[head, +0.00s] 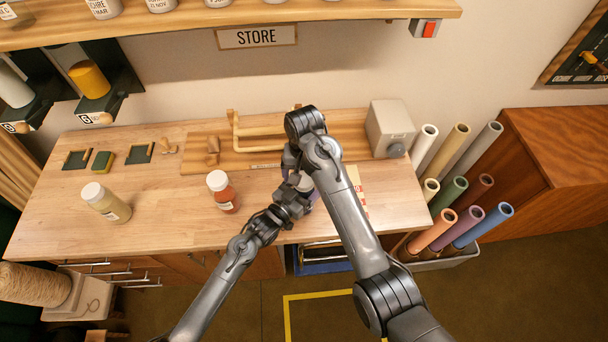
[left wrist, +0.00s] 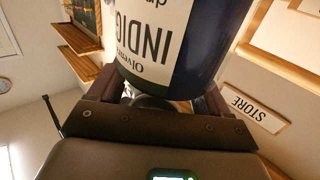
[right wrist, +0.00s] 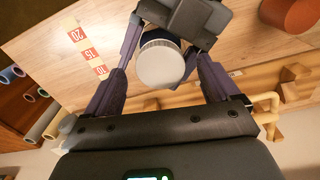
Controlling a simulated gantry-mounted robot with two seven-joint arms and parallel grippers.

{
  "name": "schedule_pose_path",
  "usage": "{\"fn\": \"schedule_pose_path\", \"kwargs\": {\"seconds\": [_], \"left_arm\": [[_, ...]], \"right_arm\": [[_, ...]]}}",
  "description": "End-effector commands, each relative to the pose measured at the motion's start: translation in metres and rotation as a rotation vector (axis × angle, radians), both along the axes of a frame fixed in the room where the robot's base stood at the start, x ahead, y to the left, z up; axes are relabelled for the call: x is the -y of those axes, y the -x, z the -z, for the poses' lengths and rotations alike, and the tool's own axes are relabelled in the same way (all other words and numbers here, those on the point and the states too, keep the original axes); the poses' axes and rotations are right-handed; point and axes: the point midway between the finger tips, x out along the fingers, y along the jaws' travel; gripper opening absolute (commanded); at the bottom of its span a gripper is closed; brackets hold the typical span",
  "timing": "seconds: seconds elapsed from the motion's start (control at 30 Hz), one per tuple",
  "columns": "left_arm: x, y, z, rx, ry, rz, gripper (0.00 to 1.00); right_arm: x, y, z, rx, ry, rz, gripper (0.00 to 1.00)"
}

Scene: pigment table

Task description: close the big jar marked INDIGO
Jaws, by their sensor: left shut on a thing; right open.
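The big jar marked INDIGO (left wrist: 190,50) is dark blue with a pale label and fills the top of the left wrist view. My left gripper (head: 298,188) is shut on it above the front part of the table. In the right wrist view, a round white lid (right wrist: 160,65) sits at the end of the blue jar (right wrist: 158,37); I cannot tell whether it is fully seated. My right gripper (right wrist: 155,85) is open, with its fingers on either side of the lid and apart from it. In the head view my arms hide most of the jar.
A white-capped red jar (head: 223,192) and a white-capped beige jar (head: 106,203) stand on the table (head: 160,225) to the left. A wooden rack (head: 262,130) and a grey box (head: 389,128) are at the back. Paper rolls (head: 458,190) stand at the right.

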Motion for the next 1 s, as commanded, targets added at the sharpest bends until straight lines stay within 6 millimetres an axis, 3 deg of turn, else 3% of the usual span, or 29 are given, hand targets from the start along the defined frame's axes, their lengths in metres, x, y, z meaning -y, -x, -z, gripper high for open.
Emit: {"fn": "schedule_pose_path", "kwargs": {"seconds": [0.4,0.83,0.87,1.0], "left_arm": [[0.000,0.000,0.001,-0.001,0.000,0.001,0.00],[0.000,0.000,0.001,-0.001,0.000,0.001,0.00],[0.000,0.000,0.001,-0.001,0.000,0.001,0.83],[0.000,0.000,0.000,-0.001,-0.001,0.001,1.00]], "right_arm": [[0.000,-0.001,-0.055,0.003,-0.001,0.000,0.89],[0.000,0.000,-0.063,0.001,-0.001,0.000,0.89],[0.000,0.000,-0.063,0.001,-0.001,0.000,0.89],[0.000,0.000,-0.063,0.001,-0.001,0.000,0.89]]}}
